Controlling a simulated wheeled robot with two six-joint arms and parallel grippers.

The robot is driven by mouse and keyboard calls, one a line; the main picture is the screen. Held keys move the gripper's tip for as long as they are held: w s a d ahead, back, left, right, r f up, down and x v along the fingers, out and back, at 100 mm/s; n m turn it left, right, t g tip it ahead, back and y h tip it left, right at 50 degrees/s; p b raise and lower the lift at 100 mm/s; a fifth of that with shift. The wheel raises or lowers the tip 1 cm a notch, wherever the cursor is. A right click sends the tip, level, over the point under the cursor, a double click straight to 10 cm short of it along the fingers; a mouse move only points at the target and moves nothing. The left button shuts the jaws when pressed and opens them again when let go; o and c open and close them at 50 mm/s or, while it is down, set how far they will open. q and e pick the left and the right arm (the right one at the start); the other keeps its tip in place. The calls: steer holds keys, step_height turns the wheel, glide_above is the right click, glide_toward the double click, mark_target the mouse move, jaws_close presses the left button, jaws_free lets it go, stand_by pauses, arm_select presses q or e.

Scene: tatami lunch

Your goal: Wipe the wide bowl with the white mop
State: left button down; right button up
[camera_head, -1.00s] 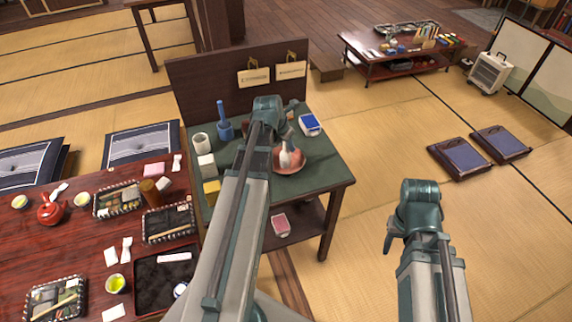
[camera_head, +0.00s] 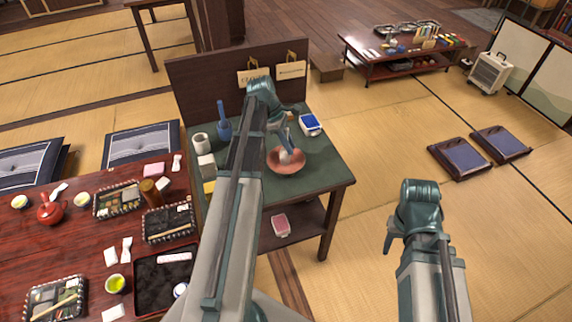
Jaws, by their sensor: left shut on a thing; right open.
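The wide bowl (camera_head: 285,167) is a reddish, shallow bowl on the green-topped side table. The white mop (camera_head: 295,157) shows as a small pale head inside the bowl, seeming to touch its inner surface; its upper part is hidden by my gripper. My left gripper (camera_head: 286,147) is shut on the mop and points down over the bowl. My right gripper (camera_head: 388,246) is open and empty, off to the right of the table above the tatami, mostly hidden behind its own wrist.
On the green table (camera_head: 325,178) stand a blue brush in a holder (camera_head: 224,131), a white cup (camera_head: 201,144), a white block (camera_head: 206,166) and a blue-and-white box (camera_head: 310,125). A back panel (camera_head: 205,85) rises behind. A red lunch table (camera_head: 90,235) stands left.

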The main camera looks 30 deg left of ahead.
stand_by(0.3)
arm_select(q)
steer(key=shift+s+d+n+t, duration=0.15)
steer(key=shift+n+t, duration=0.25)
steer(key=shift+n, duration=0.7)
steer(key=n+t+y, duration=0.1)
steer(key=n, duration=0.3)
steer(key=n+t+y, duration=0.1)
steer(key=n, duration=0.3)
steer(key=shift+y, duration=0.3)
steer(key=n, duration=0.1)
steer(key=n+y, duration=0.1)
steer(key=n, duration=0.1)
steer(key=shift+w+n, duration=0.25)
steer(key=shift+n, duration=0.05)
